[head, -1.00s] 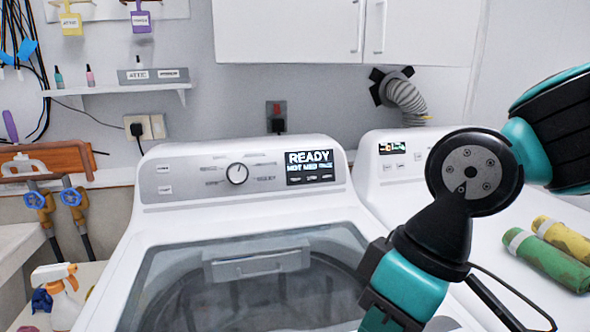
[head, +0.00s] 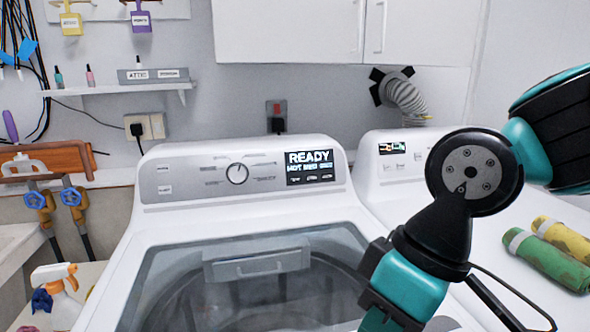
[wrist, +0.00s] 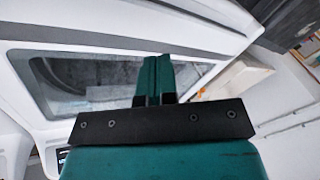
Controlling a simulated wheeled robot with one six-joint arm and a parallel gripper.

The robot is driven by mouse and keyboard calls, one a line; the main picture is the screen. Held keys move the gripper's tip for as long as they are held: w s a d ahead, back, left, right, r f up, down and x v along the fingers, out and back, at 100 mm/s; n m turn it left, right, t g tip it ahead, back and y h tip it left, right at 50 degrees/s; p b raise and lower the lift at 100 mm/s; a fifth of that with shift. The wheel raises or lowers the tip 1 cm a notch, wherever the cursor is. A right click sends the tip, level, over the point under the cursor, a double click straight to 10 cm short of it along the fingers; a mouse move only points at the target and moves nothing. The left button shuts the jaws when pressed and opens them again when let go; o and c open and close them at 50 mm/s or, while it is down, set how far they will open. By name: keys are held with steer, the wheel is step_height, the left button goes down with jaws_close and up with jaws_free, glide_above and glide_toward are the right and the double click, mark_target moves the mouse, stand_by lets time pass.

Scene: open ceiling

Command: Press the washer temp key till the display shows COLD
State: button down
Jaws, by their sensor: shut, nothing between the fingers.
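The washer (head: 150,225) stands in the middle of the head view with its glass lid closed. Its control panel (head: 210,176) has a round dial (head: 237,173), small keys at the left and a dark display (head: 310,167). The display reads READY, with a smaller line below that seems to begin with HOT. Small keys sit along the display's bottom edge; their labels are too small to read. My gripper (wrist: 154,78) is shut and empty in the wrist view, with the washer lid's glass (wrist: 100,82) behind it. My gripper is outside the head view; my arm shows at the right.
A second white machine (head: 375,170) stands to the right, with rolled green (head: 555,262) and yellow (head: 563,236) cloths on top. A spray bottle (head: 57,295) stands at the lower left. The space above the washer lid and before the panel's left half is clear.

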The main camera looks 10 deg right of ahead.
mark_target(297, 181)
steer(key=w+a+m+t+y, duration=0.2)
steer(key=w+m+t, duration=0.1)
steer(key=w, duration=0.6)
steer(key=w+a+r+m+t+y+b, duration=0.1)
steer(key=w+a+m+t+y, duration=0.15)
steer(key=w, duration=0.55)
steer(key=w+a+m+t+y, duration=0.2)
steer(key=w+a+m+y, duration=0.1)
steer(key=w, duration=0.6)
steer(key=w+d+f+m+t+h+b, duration=0.1)
steer(key=w+d+f+m+t+h, duration=0.2)
steer(key=w+d+m+t, duration=0.7)
steer(key=w+d+m+h, duration=0.1)
steer(key=w+m, duration=0.2)
steer(key=w, duration=0.2)
steer(key=shift+w+d+t, duration=0.15)
steer(key=shift+d+t, duration=0.1)
steer(key=shift+t, duration=0.1)
steer(key=shift+w, duration=0.15)
steer(key=w+p, duration=0.1)
steer(key=w, duration=0.1)
steer(key=w+f+p, duration=0.1)
steer(key=w, duration=0.1)
steer(key=w+f+p, duration=0.1)
steer(key=w+p, duration=0.1)
steer(key=shift+w+f, duration=0.15)
steer(key=shift+w, duration=0.2)
steer(key=shift+w+f, duration=0.35)
steer(key=shift+w, duration=0.3)
steer(key=shift+w, duration=0.1)
